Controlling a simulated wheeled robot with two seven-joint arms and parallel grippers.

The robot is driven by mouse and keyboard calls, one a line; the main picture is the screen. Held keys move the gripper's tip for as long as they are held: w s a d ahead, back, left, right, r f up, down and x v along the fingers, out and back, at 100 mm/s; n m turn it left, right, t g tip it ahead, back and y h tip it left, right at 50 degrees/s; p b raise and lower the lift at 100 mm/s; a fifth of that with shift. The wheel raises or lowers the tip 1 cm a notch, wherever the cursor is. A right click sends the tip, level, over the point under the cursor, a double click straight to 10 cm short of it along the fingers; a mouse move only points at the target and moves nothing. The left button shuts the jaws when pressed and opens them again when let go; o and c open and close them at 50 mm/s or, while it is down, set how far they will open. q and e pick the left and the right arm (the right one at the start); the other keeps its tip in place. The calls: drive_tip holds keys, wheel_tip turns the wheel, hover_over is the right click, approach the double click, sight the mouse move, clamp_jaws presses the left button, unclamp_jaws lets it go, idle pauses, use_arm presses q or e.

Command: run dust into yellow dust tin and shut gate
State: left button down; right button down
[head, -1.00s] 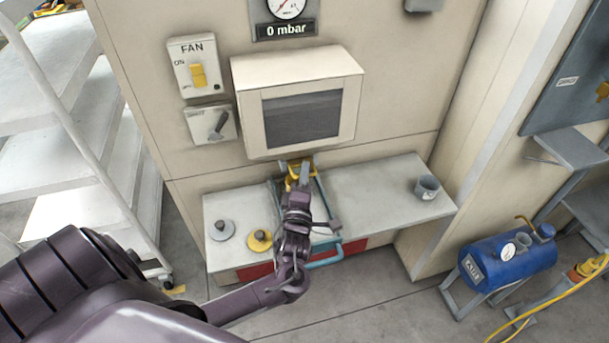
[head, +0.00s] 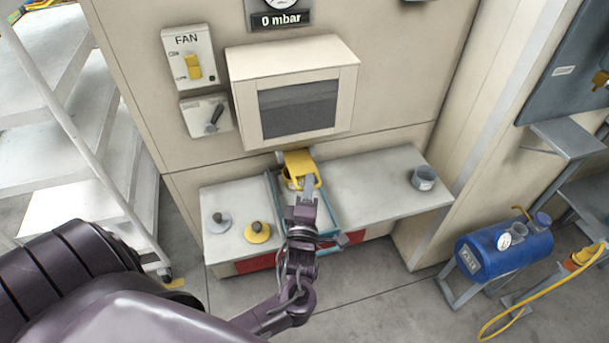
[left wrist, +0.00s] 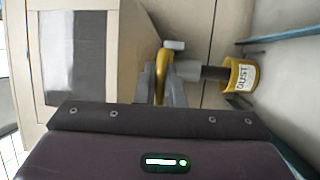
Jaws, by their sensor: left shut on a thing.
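A yellow gate plate (head: 299,160) sticks out below the cream hopper box (head: 290,100) in the head view. My left gripper (head: 308,186) is shut on its front end, a yellow loop (left wrist: 161,72) that stands between the fingers in the left wrist view. The yellow dust tin (left wrist: 240,76), labelled DUST, shows there at the end of a short grey pipe (left wrist: 212,73). My right gripper is out of view.
A blue frame (head: 327,222) surrounds the gripper area on the grey shelf (head: 385,185). A fan switch (head: 191,66) and a blue tank (head: 505,250) are nearby.

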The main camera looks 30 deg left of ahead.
use_arm(q)
drive_tip(key=c, duration=1.5)
unclamp_jaws()
drive_tip(key=shift+c, duration=0.2)
drive_tip(key=b+v, duration=0.1)
drive_tip(key=v, duration=0.6)
drive_tip(key=shift+s+b, duration=0.3)
drive_tip(key=shift+b, duration=0.1)
drive_tip(key=shift+d+f, duration=0.1)
drive_tip(key=shift+d, duration=0.05)
